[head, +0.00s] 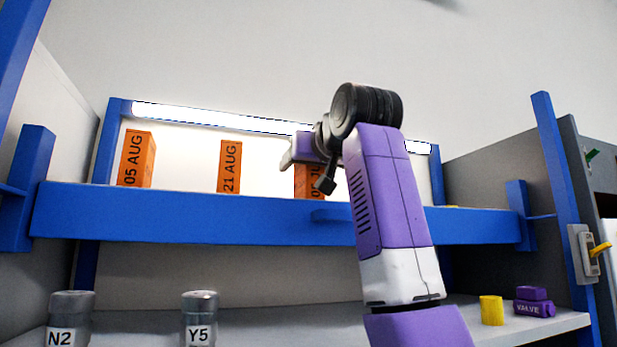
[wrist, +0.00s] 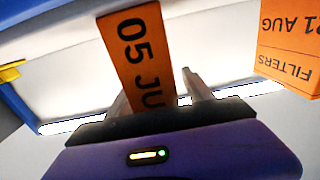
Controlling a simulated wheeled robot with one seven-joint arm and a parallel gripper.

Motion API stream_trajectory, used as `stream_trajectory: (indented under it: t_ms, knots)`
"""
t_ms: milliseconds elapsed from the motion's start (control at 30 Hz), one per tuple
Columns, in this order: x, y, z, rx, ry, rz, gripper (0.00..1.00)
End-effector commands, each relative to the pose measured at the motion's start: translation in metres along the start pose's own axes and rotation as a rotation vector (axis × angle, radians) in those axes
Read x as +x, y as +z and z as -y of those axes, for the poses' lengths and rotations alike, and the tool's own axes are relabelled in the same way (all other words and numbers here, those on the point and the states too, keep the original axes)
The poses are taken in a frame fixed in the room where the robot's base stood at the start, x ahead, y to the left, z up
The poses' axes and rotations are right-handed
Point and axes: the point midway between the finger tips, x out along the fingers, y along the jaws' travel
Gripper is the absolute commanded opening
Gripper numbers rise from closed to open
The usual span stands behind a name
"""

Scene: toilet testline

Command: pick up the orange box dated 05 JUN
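The orange box dated 05 JUN (head: 303,183) stands on the upper shelf, partly hidden behind my arm in the head view. In the wrist view the same box (wrist: 140,50) reads "05 JU", the rest of its date hidden by my gripper. My gripper (wrist: 160,95) is at the box, one finger toward each side of it. The fingers are apart, with a narrow gap visible at the right finger. Contact at the left finger is unclear. In the head view my gripper (head: 300,150) is in front of the shelf, its fingers hard to make out.
Orange boxes dated 21 AUG (head: 230,166) and 05 AUG (head: 138,160) stand to the left. A blue rail (head: 180,215) runs along the shelf front.

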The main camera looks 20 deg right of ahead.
Motion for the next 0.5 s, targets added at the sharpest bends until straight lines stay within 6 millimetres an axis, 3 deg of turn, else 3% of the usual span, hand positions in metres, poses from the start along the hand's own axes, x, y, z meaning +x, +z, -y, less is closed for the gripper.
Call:
stream_trajectory:
  t_ms: [33, 300, 500]
  knots:
    - [-0.0001, 0.0001, 0.0, 0.0, 0.0, 0.0, 0.52]
    - [-0.0003, 0.0, 0.0, 0.0, 0.0, 0.0, 0.0]
    - [-0.0006, -0.0006, 0.0, 0.0, 0.0, -0.001, 0.0]
